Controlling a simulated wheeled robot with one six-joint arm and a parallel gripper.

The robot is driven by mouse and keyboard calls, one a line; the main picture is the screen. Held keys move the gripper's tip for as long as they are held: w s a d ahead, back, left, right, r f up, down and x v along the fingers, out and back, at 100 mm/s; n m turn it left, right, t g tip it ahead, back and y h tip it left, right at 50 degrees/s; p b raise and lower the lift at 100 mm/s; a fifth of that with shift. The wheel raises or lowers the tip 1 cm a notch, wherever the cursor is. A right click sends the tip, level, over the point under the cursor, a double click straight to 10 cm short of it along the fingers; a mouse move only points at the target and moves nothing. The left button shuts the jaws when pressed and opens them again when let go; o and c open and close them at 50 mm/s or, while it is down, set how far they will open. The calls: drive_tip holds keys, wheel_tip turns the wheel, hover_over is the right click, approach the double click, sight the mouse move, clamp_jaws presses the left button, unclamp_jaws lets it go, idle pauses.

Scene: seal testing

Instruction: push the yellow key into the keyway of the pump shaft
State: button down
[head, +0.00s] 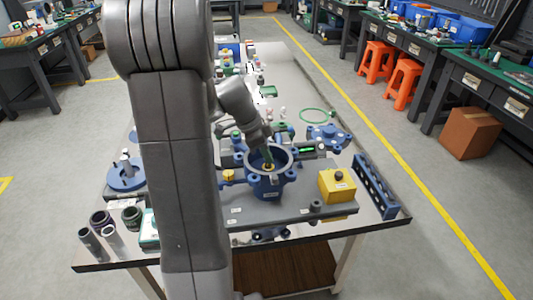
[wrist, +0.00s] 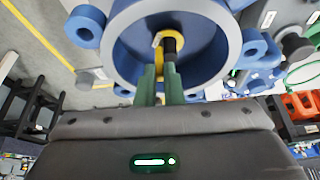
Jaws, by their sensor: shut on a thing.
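The blue pump housing (head: 265,188) stands on a grey base plate, its round bore facing up; its pale rim (wrist: 118,62) fills much of the wrist view. The dark pump shaft (wrist: 174,42) stands in the middle of the bore. The yellow key (wrist: 157,40) is at the shaft's side, touching or very close to it. My gripper (wrist: 160,72), with green fingers, is shut on the key and reaches into the bore. In the head view my gripper (head: 268,157) is over the housing. The keyway is hidden, so I cannot tell whether the key is in it.
A yellow block with a dark knob (head: 338,186) and a blue rack with holes (head: 375,187) stand right of the housing. Dark cylinders (head: 90,240) stand at the table's front left. A blue flanged part (head: 325,138) lies behind.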

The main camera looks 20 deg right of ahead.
drive_tip(key=shift+f+b, duration=0.35)
drive_tip(key=shift+b, duration=0.05)
drive_tip(key=c, duration=1.5)
unclamp_jaws()
drive_tip(key=shift+r, duration=0.25)
drive_tip(key=shift+w+r+p, duration=0.2)
drive_tip(key=shift+r+p, duration=0.15)
drive_tip(key=shift+r, duration=0.3)
wheel_tip(320, 180, up, 3)
drive_tip(key=shift+s+r+p, duration=0.15)
drive_tip(key=shift+r+p, duration=0.05)
drive_tip(key=shift+p, duration=0.95)
drive_tip(key=shift+f, duration=0.1)
